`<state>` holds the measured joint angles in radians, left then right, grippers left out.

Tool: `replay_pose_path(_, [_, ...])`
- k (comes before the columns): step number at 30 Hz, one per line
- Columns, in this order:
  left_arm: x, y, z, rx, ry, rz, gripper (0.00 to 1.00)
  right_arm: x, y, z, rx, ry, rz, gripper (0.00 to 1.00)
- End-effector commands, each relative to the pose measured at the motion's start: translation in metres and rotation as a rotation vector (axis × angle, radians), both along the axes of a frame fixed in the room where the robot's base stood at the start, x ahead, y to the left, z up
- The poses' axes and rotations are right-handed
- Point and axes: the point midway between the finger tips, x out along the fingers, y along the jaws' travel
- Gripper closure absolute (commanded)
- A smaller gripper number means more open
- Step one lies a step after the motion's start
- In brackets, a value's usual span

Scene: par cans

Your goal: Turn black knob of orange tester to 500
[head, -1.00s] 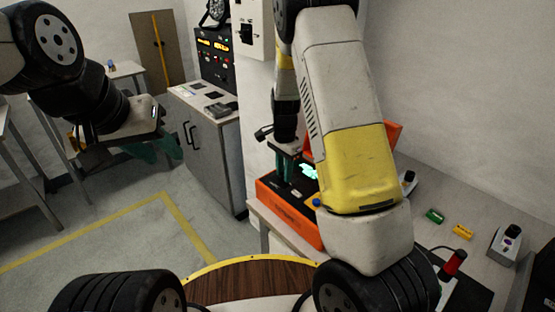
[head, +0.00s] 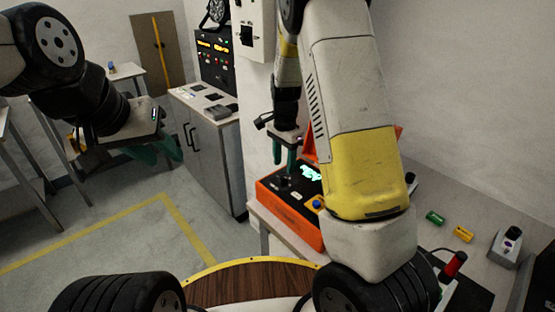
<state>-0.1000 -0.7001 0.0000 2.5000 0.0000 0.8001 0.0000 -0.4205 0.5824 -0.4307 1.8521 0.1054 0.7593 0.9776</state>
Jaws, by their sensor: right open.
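The orange tester (head: 291,212) stands on the right-hand bench with its orange lid up behind it. Its dark panel carries a lit green display (head: 311,172), too small to read, and a blue button (head: 318,204). The black knob (head: 283,184) is on the panel's left part; its pointer setting cannot be made out. My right gripper (head: 284,163) points down, open and empty, just above the knob and apart from it. My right forearm hides the tester's right side. My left gripper (head: 160,152) hangs over the floor at left, away from the tester; its opening is unclear.
On the bench to the right lie a green block (head: 435,217), a yellow block (head: 463,234), a red-handled item (head: 455,264) and a grey device (head: 507,246). A grey cabinet (head: 215,150) stands behind.

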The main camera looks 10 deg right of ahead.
Motion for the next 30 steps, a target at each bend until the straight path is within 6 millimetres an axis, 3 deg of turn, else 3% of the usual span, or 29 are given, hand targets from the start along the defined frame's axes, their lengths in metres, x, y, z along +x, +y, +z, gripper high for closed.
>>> replay_pose_path(6, [0.000,0.000,0.000,0.000,0.000,0.000,0.64,0.000,0.000,0.029,0.001,-0.001,0.001,0.53])
replay_pose_path(20, [0.000,0.000,0.000,0.000,0.000,0.000,0.64,-0.002,-0.001,0.038,0.008,-0.005,0.009,0.53])
replay_pose_path(25, [0.000,0.000,0.000,0.000,0.000,0.000,0.64,-0.022,-0.004,0.075,0.070,-0.056,0.101,0.53])
replay_pose_path(30, [0.000,0.000,0.000,0.000,0.000,0.000,0.64,-0.065,-0.008,0.133,0.139,-0.167,0.291,0.53])
